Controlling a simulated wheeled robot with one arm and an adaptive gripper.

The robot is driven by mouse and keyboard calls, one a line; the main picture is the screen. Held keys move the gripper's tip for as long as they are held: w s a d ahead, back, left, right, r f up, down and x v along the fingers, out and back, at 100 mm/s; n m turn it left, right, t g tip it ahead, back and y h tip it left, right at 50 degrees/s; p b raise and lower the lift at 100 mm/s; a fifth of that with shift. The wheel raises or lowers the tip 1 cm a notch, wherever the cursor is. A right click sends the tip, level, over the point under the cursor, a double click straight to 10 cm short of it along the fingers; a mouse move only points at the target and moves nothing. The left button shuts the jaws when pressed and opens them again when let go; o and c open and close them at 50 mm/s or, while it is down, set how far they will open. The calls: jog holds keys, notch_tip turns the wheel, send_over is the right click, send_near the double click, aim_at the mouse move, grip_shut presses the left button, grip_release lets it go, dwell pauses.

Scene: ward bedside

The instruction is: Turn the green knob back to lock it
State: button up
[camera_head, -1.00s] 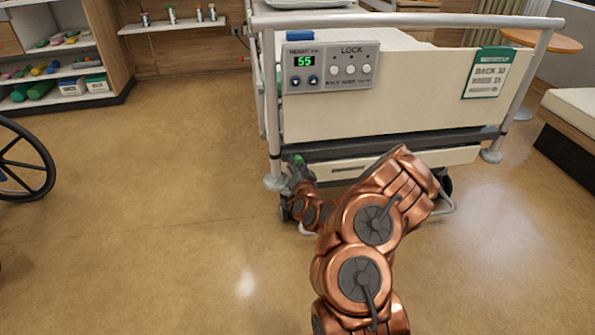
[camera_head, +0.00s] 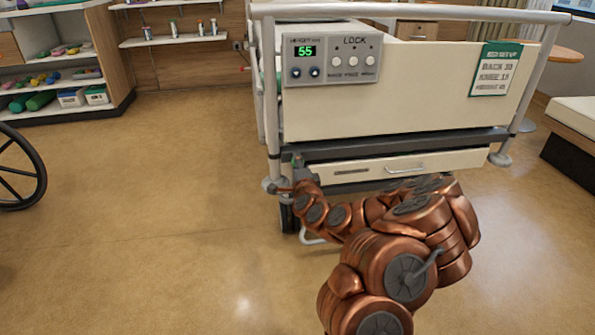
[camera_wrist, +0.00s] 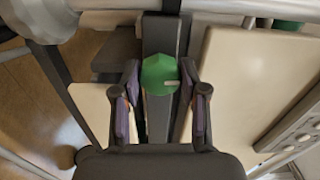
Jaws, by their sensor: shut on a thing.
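The green knob (camera_wrist: 160,76) sits between the two purple-padded fingers of my gripper (camera_wrist: 160,88) in the wrist view. The fingers are shut on it from both sides. The knob is mounted on a dark upright bar (camera_wrist: 160,35). My gripper (camera_head: 292,182) is there too, small and hard to make out.
The bed's end panel (camera_head: 420,105) carries a control box (camera_head: 331,57) reading 55 with a LOCK label, and a green-headed card (camera_head: 496,70). A drawer (camera_head: 350,170) lies beneath. A wheel (camera_head: 18,168) stands at left. Floor (camera_head: 130,220) on the left is clear.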

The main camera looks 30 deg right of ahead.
jog(key=shift+m+b, duration=0.3)
jog(key=shift+m, duration=0.2)
jog(key=o, duration=1.1)
jog(key=shift+r, duration=0.1)
